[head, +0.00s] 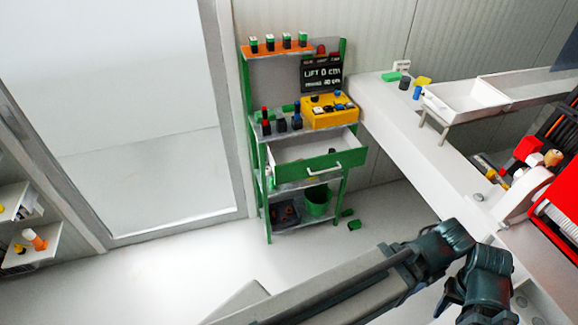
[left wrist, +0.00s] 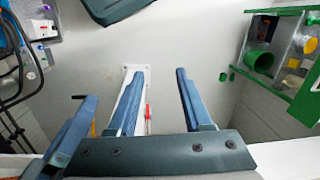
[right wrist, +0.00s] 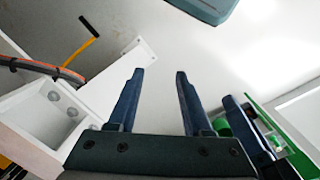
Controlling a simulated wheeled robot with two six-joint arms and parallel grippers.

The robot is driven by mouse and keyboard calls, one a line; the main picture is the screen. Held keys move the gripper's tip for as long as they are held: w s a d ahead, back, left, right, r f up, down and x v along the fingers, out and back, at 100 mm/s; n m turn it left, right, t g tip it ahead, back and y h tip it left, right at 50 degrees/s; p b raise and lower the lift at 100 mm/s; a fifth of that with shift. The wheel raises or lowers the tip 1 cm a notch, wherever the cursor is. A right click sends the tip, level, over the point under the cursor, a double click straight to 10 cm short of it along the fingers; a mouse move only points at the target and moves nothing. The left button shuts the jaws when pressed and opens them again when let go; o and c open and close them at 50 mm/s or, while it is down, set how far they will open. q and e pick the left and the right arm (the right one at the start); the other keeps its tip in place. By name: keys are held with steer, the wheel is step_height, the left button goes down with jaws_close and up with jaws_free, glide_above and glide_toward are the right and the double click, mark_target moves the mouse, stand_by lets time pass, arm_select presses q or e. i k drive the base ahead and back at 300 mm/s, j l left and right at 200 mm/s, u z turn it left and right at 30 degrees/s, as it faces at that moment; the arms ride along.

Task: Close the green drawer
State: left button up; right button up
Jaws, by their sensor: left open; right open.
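The green drawer (head: 318,160) is pulled out of the green-framed cart, with its white handle (head: 325,170) facing front and its pale inside showing. In the head view, dark arm parts of mine stand at the lower right, apart from the drawer; fingertips are not clear there. My left gripper (left wrist: 158,72) is open and empty in the left wrist view. My right gripper (right wrist: 160,75) is open and empty in the right wrist view. Neither touches the drawer. I cannot make out the drawer surely in the wrist views.
The cart's lower shelf holds a green bucket (head: 317,200); small green pieces (head: 354,225) lie on the floor beside it. A yellow box (head: 328,112) and a black display (head: 321,74) stand above the drawer. A white bench (head: 400,125) with a white tray (head: 466,97) runs to the right. Floor in front is clear.

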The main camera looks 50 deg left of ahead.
mark_target(313, 147)
steer(key=u, duration=1.3)
